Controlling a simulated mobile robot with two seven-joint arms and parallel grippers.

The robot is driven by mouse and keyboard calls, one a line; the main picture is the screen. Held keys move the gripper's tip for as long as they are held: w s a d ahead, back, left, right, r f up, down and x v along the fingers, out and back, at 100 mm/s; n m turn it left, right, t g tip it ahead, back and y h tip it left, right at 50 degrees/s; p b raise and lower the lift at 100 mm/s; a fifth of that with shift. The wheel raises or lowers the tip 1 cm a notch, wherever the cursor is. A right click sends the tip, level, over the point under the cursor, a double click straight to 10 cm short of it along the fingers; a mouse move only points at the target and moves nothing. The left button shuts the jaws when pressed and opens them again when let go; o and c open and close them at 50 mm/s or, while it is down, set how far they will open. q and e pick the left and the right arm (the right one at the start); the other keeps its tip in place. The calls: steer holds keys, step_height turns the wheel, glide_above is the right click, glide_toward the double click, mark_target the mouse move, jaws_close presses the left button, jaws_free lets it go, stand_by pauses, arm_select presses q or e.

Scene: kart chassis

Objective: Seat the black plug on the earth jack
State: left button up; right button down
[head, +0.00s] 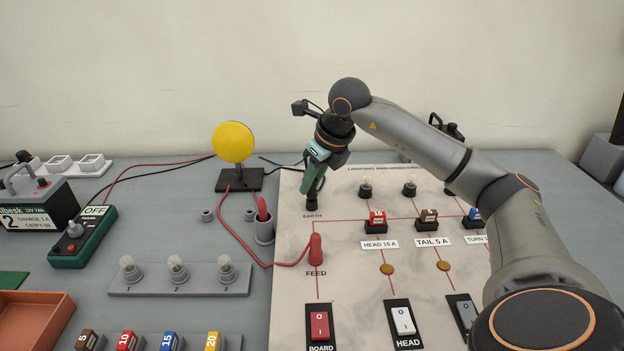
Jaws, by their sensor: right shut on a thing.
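My right gripper (312,190) reaches down over the upper left of the pale lighting board (345,270), just above the EARTH label. It is shut on the black plug (312,203), which shows as a small dark shape under the fingertips. The plug is at the earth jack, but the jack is hidden, so I cannot tell whether the plug is fully down on it. The red plug (316,248) stands upright at FEED. My left gripper is not in view.
A yellow disc on a stand (233,143) is left of the board, with red and black leads. A grey cup (264,230) holds a red probe. Fuses, bulbs and rocker switches (320,325) occupy the board. A bulb rack (180,277) lies left.

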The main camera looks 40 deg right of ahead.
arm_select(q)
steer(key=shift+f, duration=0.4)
arm_select(e)
steer(key=shift+f, duration=0.5)
steer(key=c, duration=0.6)
jaws_free()
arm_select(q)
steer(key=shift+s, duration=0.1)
arm_select(e)
steer(key=v, duration=0.3)
steer(key=shift+r, duration=0.4)
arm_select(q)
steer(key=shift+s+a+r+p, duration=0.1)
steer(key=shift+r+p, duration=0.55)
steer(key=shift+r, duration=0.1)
arm_select(e)
steer(key=v, duration=0.8)
steer(key=shift+s+r, duration=0.3)
steer(key=shift+s, duration=0.05)
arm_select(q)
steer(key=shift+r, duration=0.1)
